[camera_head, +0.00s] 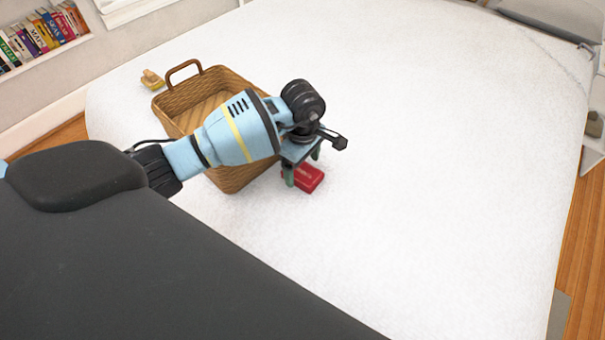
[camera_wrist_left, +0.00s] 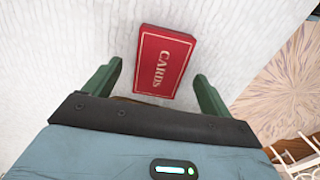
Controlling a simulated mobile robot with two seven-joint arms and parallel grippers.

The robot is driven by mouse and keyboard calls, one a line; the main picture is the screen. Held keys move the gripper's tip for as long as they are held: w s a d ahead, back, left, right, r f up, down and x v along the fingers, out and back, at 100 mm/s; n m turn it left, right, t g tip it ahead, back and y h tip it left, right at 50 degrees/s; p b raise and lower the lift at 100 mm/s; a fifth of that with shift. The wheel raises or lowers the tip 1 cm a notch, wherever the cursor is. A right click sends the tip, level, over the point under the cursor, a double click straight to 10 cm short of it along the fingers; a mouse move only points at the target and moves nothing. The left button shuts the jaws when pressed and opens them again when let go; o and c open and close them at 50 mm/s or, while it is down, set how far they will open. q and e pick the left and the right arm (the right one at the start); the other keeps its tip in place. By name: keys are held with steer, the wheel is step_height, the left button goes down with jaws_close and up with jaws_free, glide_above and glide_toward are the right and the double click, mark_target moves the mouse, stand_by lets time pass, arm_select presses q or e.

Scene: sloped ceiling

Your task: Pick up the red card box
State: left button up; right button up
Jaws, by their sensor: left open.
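The red card box (camera_head: 308,179) lies flat on the white surface, just right of the wicker basket. In the left wrist view the open fingertips of the gripper (camera_wrist_left: 157,82) stand apart on either side of the box's near end, with gaps on both sides. My right gripper is not in view.
A wicker basket (camera_head: 231,180) with a handle stands beside the box, partly behind my left arm. A small yellowish object (camera_head: 152,79) lies beyond it. The white surface (camera_head: 430,150) is clear to the right. A bookshelf (camera_head: 45,45) is at the far left.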

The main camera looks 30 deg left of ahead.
arm_select(q)
steer(key=shift+f, duration=0.85)
steer(key=c, duration=1.2)
steer(key=shift+o, duration=0.2)
steer(key=shift+r, duration=0.1)
steer(key=shift+w+r, duration=0.1)
steer(key=shift+r, duration=0.3)
steer(key=r, duration=0.2)
steer(key=shift+s+r, duration=0.35)
steer(key=s, duration=0.5)
steer(key=s+d+r, duration=0.1)
steer(key=s, duration=0.4)
steer(key=s+d, duration=0.1)
steer(key=s, duration=0.4)
steer(key=shift+s+d+r, duration=0.1)
steer(key=shift+s+r, duration=0.05)
steer(key=shift+r, duration=0.05)
